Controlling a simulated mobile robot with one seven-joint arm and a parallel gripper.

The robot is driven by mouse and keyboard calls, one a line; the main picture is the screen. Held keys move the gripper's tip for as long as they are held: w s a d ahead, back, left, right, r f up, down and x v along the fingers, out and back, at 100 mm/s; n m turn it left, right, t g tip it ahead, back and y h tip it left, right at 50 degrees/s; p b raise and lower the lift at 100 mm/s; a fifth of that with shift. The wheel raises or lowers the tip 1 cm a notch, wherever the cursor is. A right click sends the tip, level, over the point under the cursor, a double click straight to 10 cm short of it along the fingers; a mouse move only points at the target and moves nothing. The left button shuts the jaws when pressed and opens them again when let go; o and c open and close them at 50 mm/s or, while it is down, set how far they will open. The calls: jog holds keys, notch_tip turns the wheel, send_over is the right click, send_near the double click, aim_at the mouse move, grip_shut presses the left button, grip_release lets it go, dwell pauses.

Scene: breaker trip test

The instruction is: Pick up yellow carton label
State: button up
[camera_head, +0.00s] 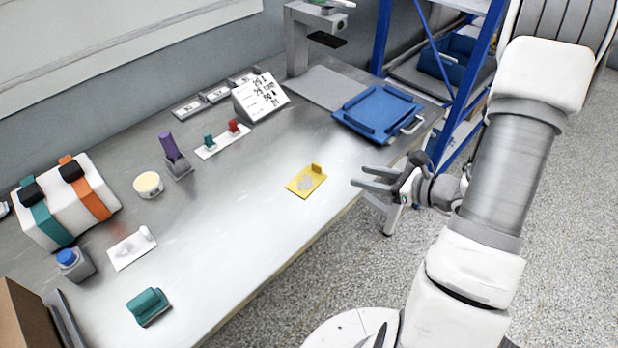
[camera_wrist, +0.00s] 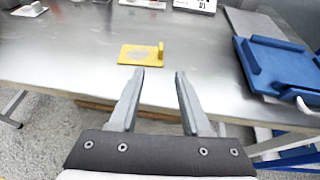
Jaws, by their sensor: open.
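The yellow carton label (camera_head: 304,183) is a flat yellow plate with a grey patch and a small upright yellow tab at one end. It lies on the grey metal table near its front edge. It also shows in the wrist view (camera_wrist: 140,55), just beyond my fingertips and a little left of centre. My gripper (camera_head: 362,184) is open and empty, to the right of the label in the head view and apart from it. In the wrist view its two fingers (camera_wrist: 159,73) point toward the label, with a gap between them.
The metal table (camera_head: 235,230) is clear around the label. A blue tray (camera_head: 378,112) stands at the back right, beside a blue rack (camera_head: 462,85). A white plate with green and red tabs (camera_head: 222,141), a purple item (camera_head: 168,145) and a teal block (camera_head: 147,306) are farther left.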

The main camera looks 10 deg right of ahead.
aim_at(321, 167)
jog(key=b+x, duration=0.1)
jog(key=x, duration=1.4)
jog(key=shift+w+f, duration=0.2)
grip_shut()
